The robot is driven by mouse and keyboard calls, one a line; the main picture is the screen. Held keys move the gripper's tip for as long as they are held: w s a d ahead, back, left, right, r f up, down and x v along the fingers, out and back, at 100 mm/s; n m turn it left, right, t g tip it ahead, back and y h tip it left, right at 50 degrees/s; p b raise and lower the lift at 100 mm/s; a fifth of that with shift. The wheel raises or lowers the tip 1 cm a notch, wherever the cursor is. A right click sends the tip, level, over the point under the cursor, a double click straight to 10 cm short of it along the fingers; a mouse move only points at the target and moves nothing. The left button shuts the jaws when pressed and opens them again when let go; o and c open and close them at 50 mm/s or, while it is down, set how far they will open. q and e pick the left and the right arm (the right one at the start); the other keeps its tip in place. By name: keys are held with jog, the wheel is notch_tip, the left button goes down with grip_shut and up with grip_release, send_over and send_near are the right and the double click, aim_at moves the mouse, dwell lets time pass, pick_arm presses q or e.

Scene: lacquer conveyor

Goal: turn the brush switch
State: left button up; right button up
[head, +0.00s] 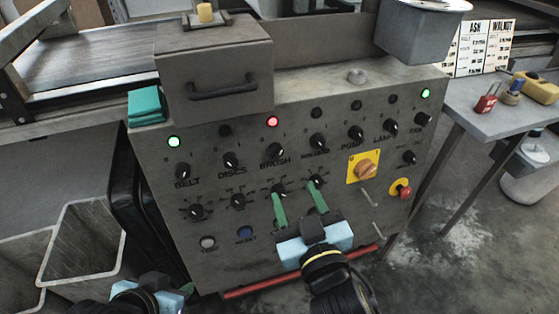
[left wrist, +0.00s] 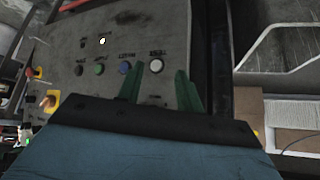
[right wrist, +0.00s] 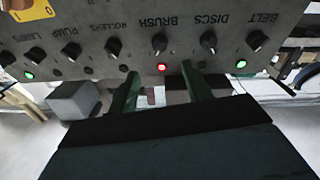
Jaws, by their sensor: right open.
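The brush switch (head: 276,156) is a black rotary knob above the BRUSH label on the grey control panel (head: 330,215). A red lamp (head: 272,121) glows above it. In the right wrist view the panel appears upside down, with the brush switch (right wrist: 160,42) and red lamp (right wrist: 161,68) centred between the fingers. My right gripper (head: 297,190) is open and empty, its green fingers in front of the panel below the brush switch. My left gripper shows at the bottom left of the head view, fingertips unclear; in the left wrist view it (left wrist: 160,70) is open and empty.
Similar knobs flank the brush switch, including discs (head: 231,160) and rollers (head: 318,141). A yellow-plated main switch (head: 364,168) and red stop button (head: 402,189) sit at right. A box with a handle (head: 215,80) stands above the panel. A red bar (head: 300,273) runs below.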

aim_at(278, 158)
jog(key=b+x, duration=0.2)
jog(key=x, duration=0.7)
jog(key=shift+w+a+f, duration=0.1)
jog(key=shift+w+f, duration=0.05)
jog(key=shift+w, duration=0.25)
pick_arm(q)
jog(key=w+d+r+t+h, duration=0.2)
jog(key=w+d+r+t, duration=0.1)
jog(key=w+r+t, duration=0.4)
jog(key=shift+d+r+m, duration=0.3)
jog(key=shift+d+r, duration=0.1)
jog(key=shift+r, duration=0.1)
pick_arm(e)
jog(key=shift+w+a, duration=0.15)
jog(key=shift+w, duration=0.3)
pick_arm(q)
jog(key=shift+w, duration=0.1)
